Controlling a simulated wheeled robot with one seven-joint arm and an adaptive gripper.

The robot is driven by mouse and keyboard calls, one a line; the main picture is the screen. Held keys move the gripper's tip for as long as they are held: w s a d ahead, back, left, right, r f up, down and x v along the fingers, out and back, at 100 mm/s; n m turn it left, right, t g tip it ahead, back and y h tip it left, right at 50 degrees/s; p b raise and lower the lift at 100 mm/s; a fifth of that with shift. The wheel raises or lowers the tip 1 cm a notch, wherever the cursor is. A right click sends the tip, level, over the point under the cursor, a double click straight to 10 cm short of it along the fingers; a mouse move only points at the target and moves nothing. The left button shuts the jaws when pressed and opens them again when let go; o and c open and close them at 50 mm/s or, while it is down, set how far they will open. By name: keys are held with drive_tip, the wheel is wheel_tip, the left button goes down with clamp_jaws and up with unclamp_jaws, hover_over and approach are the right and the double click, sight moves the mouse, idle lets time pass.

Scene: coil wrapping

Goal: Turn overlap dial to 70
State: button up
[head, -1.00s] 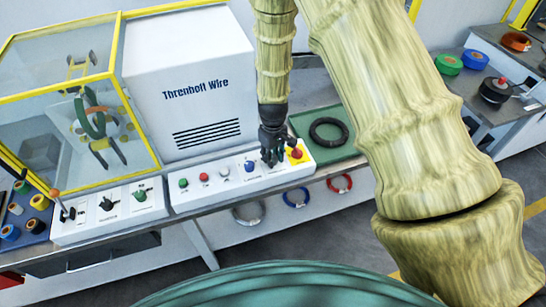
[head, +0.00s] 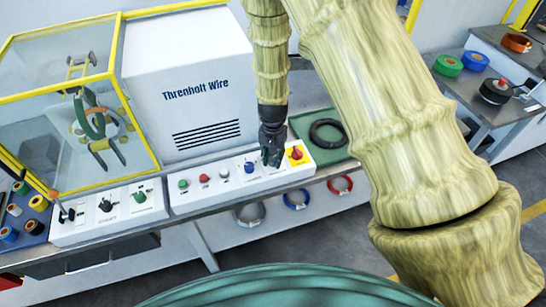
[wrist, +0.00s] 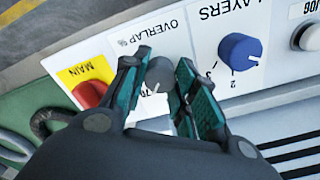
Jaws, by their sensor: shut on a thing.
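The overlap dial (wrist: 159,72) is a grey knob under the label "OVERLAP %" in the wrist view. My gripper (wrist: 158,80) is shut on it, with one teal-padded finger on either side. The fingers hide most of the dial's scale, and I cannot read its setting surely. In the head view my gripper (head: 272,153) points down onto the right part of the control panel and hides the dial.
The blue layers knob (wrist: 240,50) sits right of the dial in the wrist view, and the red main switch (wrist: 90,93) sits left, close to a finger.

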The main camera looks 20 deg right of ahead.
sight(273, 158)
drive_tip(key=shift+w+r+m, duration=0.1)
drive_tip(key=shift+m, duration=1.6)
drive_tip(key=o, duration=1.1)
drive_tip(key=shift+c, duration=0.2)
wheel_tip(273, 158, up, 12)
